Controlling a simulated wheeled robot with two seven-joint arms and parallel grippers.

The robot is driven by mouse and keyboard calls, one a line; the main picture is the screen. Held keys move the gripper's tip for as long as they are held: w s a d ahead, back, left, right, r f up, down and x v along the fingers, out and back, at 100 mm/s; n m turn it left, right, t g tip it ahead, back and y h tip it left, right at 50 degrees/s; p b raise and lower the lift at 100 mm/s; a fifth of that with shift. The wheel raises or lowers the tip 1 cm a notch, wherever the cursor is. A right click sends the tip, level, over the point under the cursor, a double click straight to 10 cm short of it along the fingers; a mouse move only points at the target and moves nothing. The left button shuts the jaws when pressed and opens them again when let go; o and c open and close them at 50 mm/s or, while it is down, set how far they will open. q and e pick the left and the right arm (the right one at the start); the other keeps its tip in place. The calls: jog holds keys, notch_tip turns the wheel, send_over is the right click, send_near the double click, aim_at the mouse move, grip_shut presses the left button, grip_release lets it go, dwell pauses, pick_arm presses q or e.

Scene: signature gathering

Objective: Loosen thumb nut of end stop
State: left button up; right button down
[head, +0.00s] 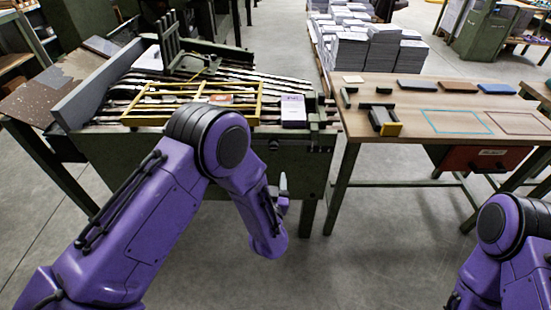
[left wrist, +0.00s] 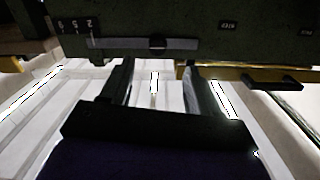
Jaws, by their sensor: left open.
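In the left wrist view a dark round knob (left wrist: 157,43) sits on a grey bar (left wrist: 185,44) across a dark green panel. It may be the thumb nut of the end stop; I cannot be sure. My left gripper (left wrist: 160,68) is open below the knob, its two dark fingers apart with no object held between them. The fingers appear apart from the knob. In the head view my left gripper (head: 283,188) shows small in front of the green machine (head: 265,150), and my forearm hides part of it. My right gripper is out of view.
The machine bed carries a yellow frame (head: 250,119) and a purple-white packet (head: 293,110). A wooden table (head: 400,115) on the right holds dark blocks and coloured pads. Paper stacks (head: 350,55) stand behind. The floor in front is clear.

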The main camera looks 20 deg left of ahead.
aim_at(274, 148)
pick_arm(q)
jog(key=x, duration=0.7)
jog(key=r+x, duration=0.1)
jog(key=x, duration=0.3)
jog(key=shift+w+d+r, duration=0.1)
jog(key=shift+d, duration=0.05)
jog(key=shift+c, duration=0.2)
jog(key=c, duration=1)
